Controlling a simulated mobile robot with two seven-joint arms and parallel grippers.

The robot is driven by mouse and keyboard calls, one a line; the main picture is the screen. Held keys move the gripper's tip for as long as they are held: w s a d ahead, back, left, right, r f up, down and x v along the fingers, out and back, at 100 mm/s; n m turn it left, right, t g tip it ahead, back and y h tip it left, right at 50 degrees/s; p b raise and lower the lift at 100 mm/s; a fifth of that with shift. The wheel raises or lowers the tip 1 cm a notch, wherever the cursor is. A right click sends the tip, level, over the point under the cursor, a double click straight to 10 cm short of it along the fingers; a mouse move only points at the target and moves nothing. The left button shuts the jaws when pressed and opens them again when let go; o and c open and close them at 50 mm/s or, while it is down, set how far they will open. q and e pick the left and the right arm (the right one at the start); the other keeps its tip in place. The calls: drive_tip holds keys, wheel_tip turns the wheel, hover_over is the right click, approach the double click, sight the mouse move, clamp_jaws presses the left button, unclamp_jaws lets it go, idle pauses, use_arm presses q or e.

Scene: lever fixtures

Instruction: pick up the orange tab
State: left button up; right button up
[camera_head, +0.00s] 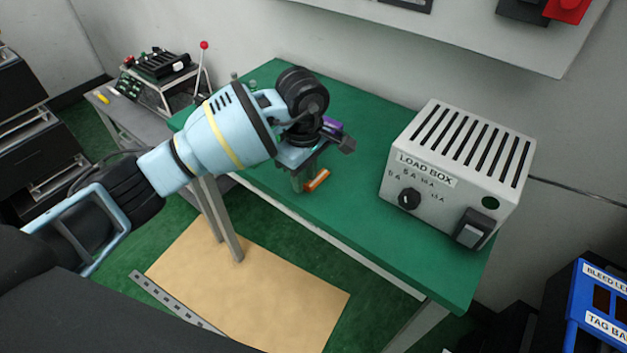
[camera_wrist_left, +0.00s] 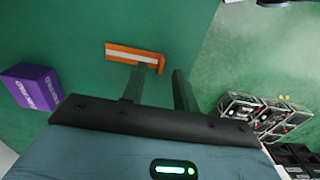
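The orange tab (camera_head: 317,180) lies flat on the green table near its front edge. It also shows in the left wrist view (camera_wrist_left: 130,53), long and orange with a pale stripe and a small raised end at the right. My left gripper (camera_head: 303,177) is beside the tab. In the left wrist view, the gripper's two fingers (camera_wrist_left: 158,72) are apart with nothing between them, pointing toward the tab's right end. I cannot tell the exact height of the fingertips above the table. My right gripper is not in view.
A purple box (camera_wrist_left: 33,87) is close to the gripper, mostly hidden in the head view. A grey load box (camera_head: 455,170) stands at the table's right. The green table (camera_head: 350,215) is clear between them. A side bench (camera_head: 140,112) with a red-knobbed lever stands behind at left.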

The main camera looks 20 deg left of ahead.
use_arm(q)
drive_tip(key=shift+f, duration=0.55)
clamp_jaws()
drive_tip(key=shift+r, duration=0.1)
drive_tip(key=shift+r, duration=0.5)
wheel_tip(320, 180, up, 2)
drive_tip(key=shift+s+d+r, duration=0.2)
drive_tip(key=shift+s+d, duration=0.2)
drive_tip(key=shift+s, duration=0.1)
drive_tip(key=s+d+r+b, duration=0.1)
drive_tip(key=s+d, duration=0.8)
drive_tip(key=s, duration=0.2)
drive_tip(key=shift+d+r, duration=0.2)
drive_tip(key=shift+d, duration=0.2)
